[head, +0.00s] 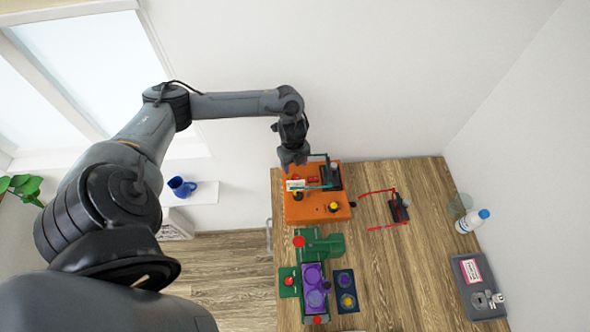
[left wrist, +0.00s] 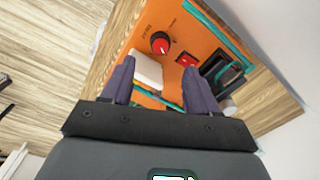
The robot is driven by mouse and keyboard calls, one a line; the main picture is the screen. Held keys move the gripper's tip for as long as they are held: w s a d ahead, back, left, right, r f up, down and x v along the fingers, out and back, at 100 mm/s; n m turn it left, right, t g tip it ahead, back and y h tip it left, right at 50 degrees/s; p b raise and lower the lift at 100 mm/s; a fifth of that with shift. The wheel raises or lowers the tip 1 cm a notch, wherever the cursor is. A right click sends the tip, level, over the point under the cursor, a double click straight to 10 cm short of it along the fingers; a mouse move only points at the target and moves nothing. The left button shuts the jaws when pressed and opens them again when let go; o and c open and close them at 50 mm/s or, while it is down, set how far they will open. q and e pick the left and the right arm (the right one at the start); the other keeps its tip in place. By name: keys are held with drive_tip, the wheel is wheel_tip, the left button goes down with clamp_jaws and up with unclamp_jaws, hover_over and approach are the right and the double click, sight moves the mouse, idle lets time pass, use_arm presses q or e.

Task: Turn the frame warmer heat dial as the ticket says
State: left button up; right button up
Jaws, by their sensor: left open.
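The frame warmer is an orange box (head: 315,207) at the back left of the table. Its top fills the upper middle of the left wrist view (left wrist: 205,35). A round red dial (left wrist: 160,42) with a pale mark and small, unreadable lettering sits on it, beside a red switch (left wrist: 186,60). My left gripper (head: 293,160) is at the box's back left edge. In the left wrist view its open fingers (left wrist: 160,68) are apart, with the dial beyond them. A white block or card (left wrist: 146,69) shows between them; I cannot tell if they touch it. No ticket text is readable.
Teal spectacles (head: 322,187) lie at the box's black part. Red spectacles (head: 370,191) with a black piece are to the right. A green device (head: 322,243) with purple parts is in front. A bottle (head: 470,222) and a grey box (head: 470,290) stand right.

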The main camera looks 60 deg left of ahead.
use_arm(q)
drive_tip(key=shift+r, duration=1.1)
drive_tip(key=shift+d, duration=0.1)
